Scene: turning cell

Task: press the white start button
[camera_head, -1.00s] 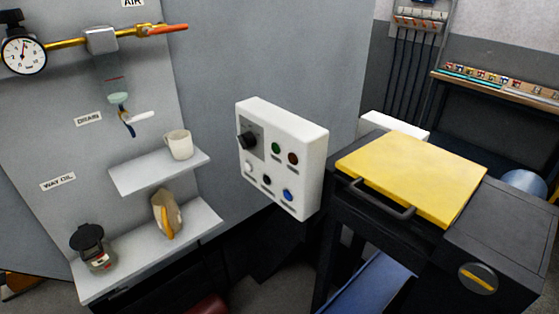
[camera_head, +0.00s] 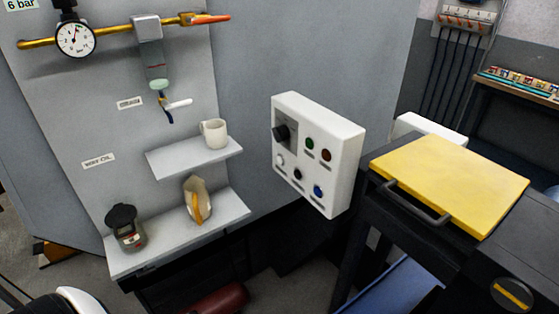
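The white start button (camera_head: 280,160) is a small round button at the lower left of a white control box (camera_head: 347,165), below a black rotary knob (camera_head: 283,133). A green button (camera_head: 310,143), a red button (camera_head: 326,155), a black button (camera_head: 298,174) and a blue button (camera_head: 318,191) share the same face. Nothing covers the box's front. Neither of my grippers shows in the head view.
Left of the box, a panel carries a pressure gauge (camera_head: 75,39), a valve with an orange handle (camera_head: 205,19), and shelves with a mug (camera_head: 214,132). A yellow-topped dark cabinet (camera_head: 450,185) with a bar handle stands right of the box.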

